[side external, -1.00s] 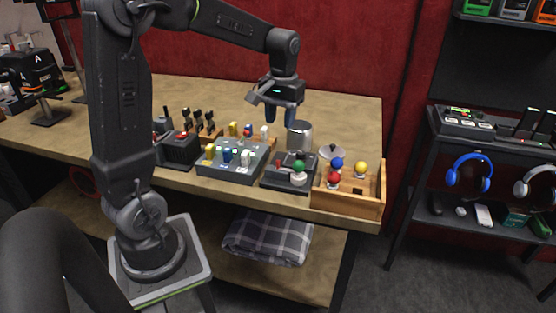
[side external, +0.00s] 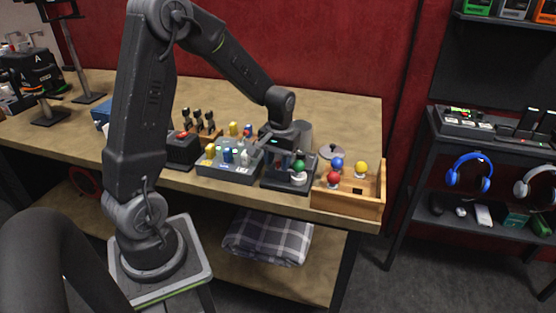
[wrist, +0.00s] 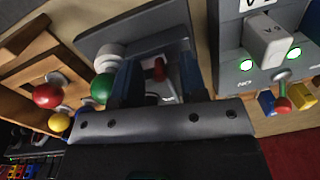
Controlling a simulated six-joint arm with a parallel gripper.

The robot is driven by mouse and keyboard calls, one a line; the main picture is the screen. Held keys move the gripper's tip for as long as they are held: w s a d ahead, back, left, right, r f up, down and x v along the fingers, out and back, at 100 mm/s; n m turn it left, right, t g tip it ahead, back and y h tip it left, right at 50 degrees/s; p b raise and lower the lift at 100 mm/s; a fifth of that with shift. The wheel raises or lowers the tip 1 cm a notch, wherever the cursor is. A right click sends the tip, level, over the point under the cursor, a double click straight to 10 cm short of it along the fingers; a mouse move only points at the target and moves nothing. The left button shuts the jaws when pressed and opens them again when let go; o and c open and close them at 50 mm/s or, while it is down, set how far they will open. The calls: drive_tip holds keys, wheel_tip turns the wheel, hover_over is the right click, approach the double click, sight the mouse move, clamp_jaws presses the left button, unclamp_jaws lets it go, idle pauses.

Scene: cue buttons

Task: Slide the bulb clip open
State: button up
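The dark clip box (side external: 272,184) sits near the table's front edge, with a green bulb (side external: 299,166) on a white base at its right front. In the wrist view, the green bulb (wrist: 102,87) is left of my gripper. A small red-tipped slider (wrist: 158,70) shows between my gripper's two blue fingers. My gripper (wrist: 158,82) is low over the box, with its fingers apart on either side of the red tip. I cannot tell whether either finger touches it. In the side view, my gripper (side external: 284,163) partly hides the box top.
A wooden tray (side external: 350,204) with red, blue and yellow bulbs stands close on the right. A grey panel (side external: 226,171) with switches and lit green lamps stands close on the left.

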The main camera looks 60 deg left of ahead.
drive_tip(key=shift+c, duration=0.5)
clamp_jaws()
drive_tip(key=shift+s+a, duration=0.75)
drive_tip(key=shift+o, duration=0.5)
unclamp_jaws()
wheel_tip(320, 180, up, 14)
drive_tip(key=shift+w+d, duration=0.2)
drive_tip(key=shift+d, duration=0.1)
